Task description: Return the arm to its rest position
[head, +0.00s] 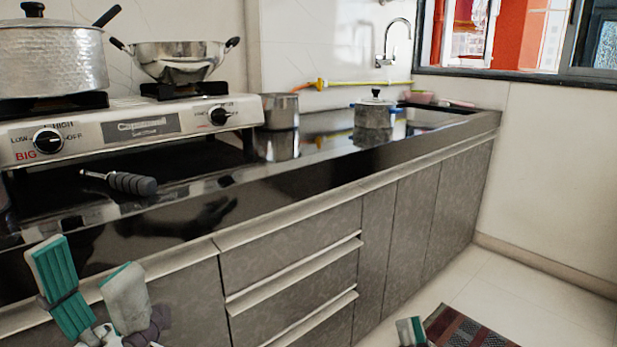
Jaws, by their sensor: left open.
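My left gripper (90,272) is at the lower left, in front of the counter's drawer fronts. Its two green-and-grey fingers point up and stand apart, with nothing between them. Only a small green-and-grey fingertip of my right gripper (411,331) shows at the bottom edge, over the floor near a patterned mat. The rest of that gripper is out of frame, so its opening cannot be told.
A black counter (300,185) carries a gas stove (150,127) with two pans, a dark-handled tool (132,183), a steel cup (281,111) and a lidded pot (374,112). A striped mat (468,330) lies on the floor. Tiled floor is clear at the right.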

